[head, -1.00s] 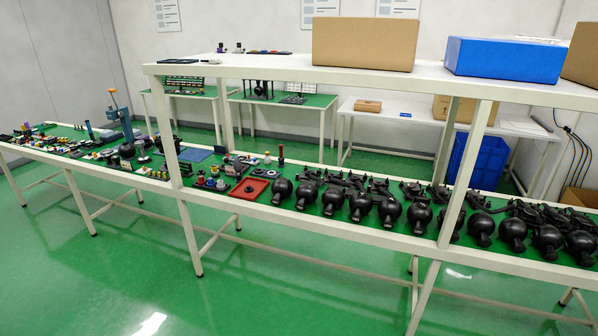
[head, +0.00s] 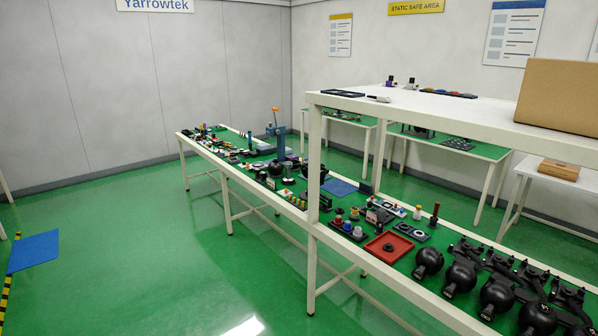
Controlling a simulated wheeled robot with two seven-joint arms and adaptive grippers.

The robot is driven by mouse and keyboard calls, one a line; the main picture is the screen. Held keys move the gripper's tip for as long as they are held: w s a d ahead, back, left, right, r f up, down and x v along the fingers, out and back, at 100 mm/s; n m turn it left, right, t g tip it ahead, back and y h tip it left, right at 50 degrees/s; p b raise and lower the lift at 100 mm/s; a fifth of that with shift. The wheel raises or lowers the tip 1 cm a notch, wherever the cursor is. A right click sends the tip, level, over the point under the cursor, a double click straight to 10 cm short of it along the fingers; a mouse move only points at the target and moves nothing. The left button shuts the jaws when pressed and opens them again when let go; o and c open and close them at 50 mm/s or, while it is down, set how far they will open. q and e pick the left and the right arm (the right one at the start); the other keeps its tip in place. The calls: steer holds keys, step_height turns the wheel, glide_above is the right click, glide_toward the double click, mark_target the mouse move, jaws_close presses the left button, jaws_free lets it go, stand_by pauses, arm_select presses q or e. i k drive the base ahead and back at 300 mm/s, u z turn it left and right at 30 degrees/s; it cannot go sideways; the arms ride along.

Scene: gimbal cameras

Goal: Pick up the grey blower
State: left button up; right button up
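I cannot make out a grey blower for sure in the head view. Many small parts lie on the long green-topped workbench (head: 231,157), too small to tell apart at this distance. Around the middle of the bench stand a blue upright tool (head: 281,141) and a blue mat (head: 339,187). Nearer are a red tray (head: 388,247) and several round black units (head: 460,276). Neither of my grippers shows in the view.
A white raised shelf (head: 450,117) stands over the near part of the bench, with a cardboard box (head: 560,97) on it. White posts (head: 314,165) hold it up. Green floor (head: 130,240) is open at the left, with a blue floor mat (head: 34,251).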

mark_target(381, 215)
steer(key=u, duration=0.6)
steer(key=i, duration=2.8)
steer(key=z, duration=1.3)
steer(key=i, duration=1)
steer(key=z, duration=1)
